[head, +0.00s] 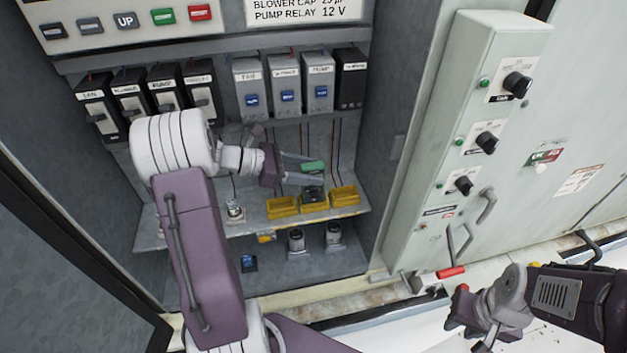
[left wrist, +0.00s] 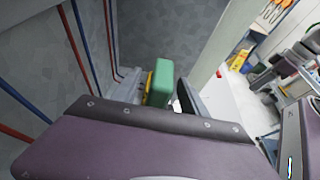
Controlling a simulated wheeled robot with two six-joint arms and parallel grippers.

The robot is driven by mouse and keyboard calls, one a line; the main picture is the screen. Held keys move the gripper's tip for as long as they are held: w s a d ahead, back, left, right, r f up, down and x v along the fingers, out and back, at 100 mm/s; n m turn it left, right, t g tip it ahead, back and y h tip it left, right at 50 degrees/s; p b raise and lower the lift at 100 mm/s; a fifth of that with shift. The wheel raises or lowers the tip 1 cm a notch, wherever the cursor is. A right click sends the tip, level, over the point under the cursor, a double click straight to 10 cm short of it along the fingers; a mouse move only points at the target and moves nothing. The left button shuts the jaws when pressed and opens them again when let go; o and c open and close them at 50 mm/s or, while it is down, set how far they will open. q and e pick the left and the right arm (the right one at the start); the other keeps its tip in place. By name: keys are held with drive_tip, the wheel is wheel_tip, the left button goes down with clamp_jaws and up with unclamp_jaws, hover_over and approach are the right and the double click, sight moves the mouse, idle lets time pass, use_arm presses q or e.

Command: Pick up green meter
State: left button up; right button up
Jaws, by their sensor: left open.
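The green meter (head: 313,167) is a small green block above the shelf, near the middle yellow bin. It also shows in the left wrist view (left wrist: 160,84), between the two finger ends. My left gripper (head: 308,173) reaches in from the left inside the cabinet. Its jaws are open, with the meter between or just beyond the fingers; I cannot tell whether they touch it. The meter's underside is hidden. My right gripper (head: 474,316) is at the lower right, outside the cabinet and away from the meter; its jaw opening is unclear.
Yellow bins (head: 283,208) line the shelf (head: 243,222) front. Grey cylinders (head: 296,240) and a small blue device (head: 248,263) stand below. Relays (head: 284,90) and wires are behind. A panel with knobs (head: 486,142) and a red-handled lever (head: 451,272) stands at right.

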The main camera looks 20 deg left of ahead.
sight(324, 172)
use_arm(q)
drive_tip(key=p+x, duration=0.1)
drive_tip(key=x, duration=0.2)
drive_tip(key=shift+w+d+f, duration=0.1)
drive_tip(key=shift+w+d, duration=0.05)
drive_tip(key=shift+d, duration=0.2)
drive_tip(key=shift+w+d+f, duration=0.1)
drive_tip(key=shift+w+f, duration=0.05)
drive_tip(key=shift+w, duration=0.1)
drive_tip(key=shift+s, duration=0.2)
clamp_jaws()
use_arm(e)
wheel_tip(324, 172, up, 2)
use_arm(q)
drive_tip(key=shift+w, duration=0.1)
use_arm(e)
drive_tip(key=shift+w, duration=0.1)
